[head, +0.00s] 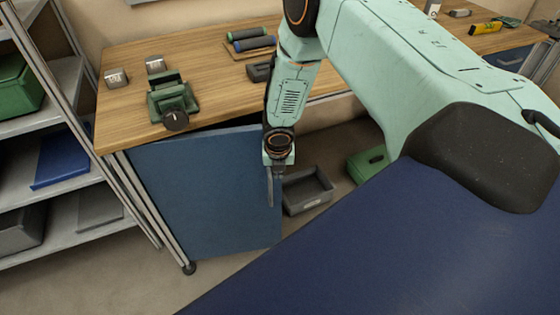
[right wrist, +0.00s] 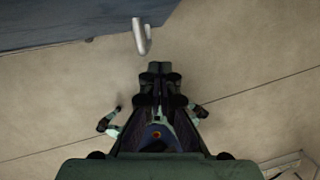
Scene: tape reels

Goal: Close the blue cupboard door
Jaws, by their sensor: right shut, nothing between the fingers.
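The blue cupboard door (head: 205,195) hangs under the wooden workbench and stands ajar, with a dark gap between its top edge and the benchtop. In the right wrist view part of the blue door (right wrist: 65,22) fills the upper left, and a pale metal handle (right wrist: 141,36) sticks out from its edge. My right gripper (right wrist: 158,70) is shut and empty, its fingertips just short of the handle in that picture; I cannot tell whether they touch. In the head view my right gripper (head: 277,165) is by the door's right edge, its fingers hard to make out. My left gripper is not in view.
The wooden benchtop (head: 130,75) carries a green tape dispenser (head: 172,102), small metal blocks and rolls. A grey bin (head: 307,191) and a green box (head: 367,164) lie on the floor beyond the door. Metal shelving (head: 75,215) stands at the left. Floor before the door is clear.

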